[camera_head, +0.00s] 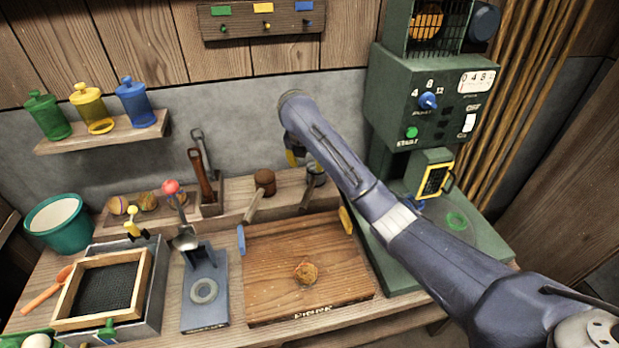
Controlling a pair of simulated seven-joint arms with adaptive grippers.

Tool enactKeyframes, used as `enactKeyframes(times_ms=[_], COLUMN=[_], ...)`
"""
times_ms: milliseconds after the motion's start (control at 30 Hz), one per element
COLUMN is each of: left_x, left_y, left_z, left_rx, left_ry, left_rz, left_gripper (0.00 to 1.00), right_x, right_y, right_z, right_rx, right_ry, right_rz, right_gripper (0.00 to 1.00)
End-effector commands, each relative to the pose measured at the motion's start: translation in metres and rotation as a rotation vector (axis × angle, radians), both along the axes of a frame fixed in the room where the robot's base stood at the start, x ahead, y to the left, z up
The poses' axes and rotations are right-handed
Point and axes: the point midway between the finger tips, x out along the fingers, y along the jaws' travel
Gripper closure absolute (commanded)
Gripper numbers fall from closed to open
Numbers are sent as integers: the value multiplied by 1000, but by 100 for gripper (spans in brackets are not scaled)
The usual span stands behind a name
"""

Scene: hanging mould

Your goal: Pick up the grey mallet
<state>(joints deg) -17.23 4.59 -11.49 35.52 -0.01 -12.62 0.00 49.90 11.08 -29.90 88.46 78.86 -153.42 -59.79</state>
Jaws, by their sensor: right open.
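The grey mallet (315,174) is on the ledge behind the wooden board, right of a similar brown mallet (265,180). Its grey head is up and its pale wooden handle slants down to the left. My right arm comes in from the right and passes just above and in front of the grey mallet's head, partly covering it. My right gripper (295,156) hangs at the arm's far end, just left of and above the grey head. A yellow fingertip shows; the rest is largely hidden by the arm. It is open, with nothing seen in it. My left gripper is out of view.
The wooden board (270,282) holds a small round brown lump (306,272). A green machine (415,120) stands at the right. Jars stand on a shelf (105,138).

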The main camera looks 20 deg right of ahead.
Motion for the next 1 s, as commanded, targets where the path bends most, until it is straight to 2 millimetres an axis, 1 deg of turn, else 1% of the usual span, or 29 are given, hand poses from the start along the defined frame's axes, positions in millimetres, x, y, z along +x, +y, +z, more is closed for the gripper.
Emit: enactKeyframes(times_ms=[367,700,833,1000], left_x=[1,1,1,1], left_y=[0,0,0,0], left_z=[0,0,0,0], left_rx=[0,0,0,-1], left_ry=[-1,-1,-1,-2], left_rz=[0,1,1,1], left_gripper=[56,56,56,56], right_x=[14,31,35,39], right_y=[-10,-19,-21,-23], right_z=[-41,-87,-100,-108], right_rx=[-2,0,1,0], right_ry=[1,1,1,0], right_rz=[-1,-1,0,0], right_gripper=[50,50,50,50])
